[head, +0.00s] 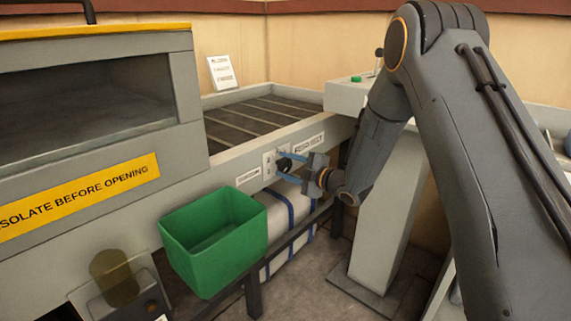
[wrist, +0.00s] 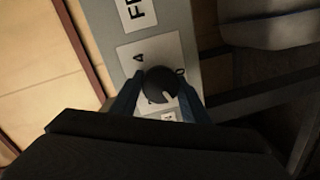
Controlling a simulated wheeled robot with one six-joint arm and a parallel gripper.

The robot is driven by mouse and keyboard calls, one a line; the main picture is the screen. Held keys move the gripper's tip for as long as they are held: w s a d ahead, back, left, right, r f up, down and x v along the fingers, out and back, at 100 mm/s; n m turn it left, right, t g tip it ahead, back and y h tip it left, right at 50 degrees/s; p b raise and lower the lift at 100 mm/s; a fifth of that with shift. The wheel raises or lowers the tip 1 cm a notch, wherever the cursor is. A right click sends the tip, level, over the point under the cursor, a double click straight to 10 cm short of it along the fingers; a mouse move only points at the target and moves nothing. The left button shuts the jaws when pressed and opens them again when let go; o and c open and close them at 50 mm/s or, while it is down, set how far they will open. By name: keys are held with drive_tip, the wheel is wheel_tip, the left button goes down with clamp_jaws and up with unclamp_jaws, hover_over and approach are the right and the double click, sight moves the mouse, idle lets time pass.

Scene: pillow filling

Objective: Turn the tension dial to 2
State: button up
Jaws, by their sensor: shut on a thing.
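The tension dial is a round black knob (wrist: 159,82) on a white plate (wrist: 136,68) on the machine's grey side rail. A pale mark shows on the knob's lower right part in the wrist view. A 4 is readable above left of the knob and a 0 to its right; other markings are partly hidden, and I cannot tell which number the mark meets. My gripper (wrist: 160,90) has its blue fingers shut on the knob, one on each side. In the head view the dial (head: 284,164) is partly covered by my gripper (head: 291,167).
A pale bundle with blue straps (head: 291,212) lies beneath the rail. A slatted conveyor bed (head: 262,118) is behind it. A grey pedestal (head: 372,225) stands to the right. A yellow warning label (head: 80,197) marks the left cabinet.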

drive_tip(key=m+p, duration=0.1)
drive_tip(key=m, duration=0.3)
drive_tip(key=shift+d+f+g+p, duration=0.1)
drive_tip(key=shift+g+p, duration=0.2)
drive_tip(key=m+y+p, duration=0.1)
drive_tip(key=m, duration=0.4)
drive_tip(key=shift+s+f+g, duration=0.1)
drive_tip(key=shift+g, duration=0.2)
drive_tip(key=o, duration=1)
drive_tip(key=shift+o, duration=0.2)
drive_tip(key=shift+s+d+r, duration=0.15)
drive_tip(key=shift+d+r, duration=0.05)
drive_tip(key=shift+d, duration=0.1)
drive_tip(key=v, duration=0.7)
drive_tip(key=shift+p, duration=0.3)
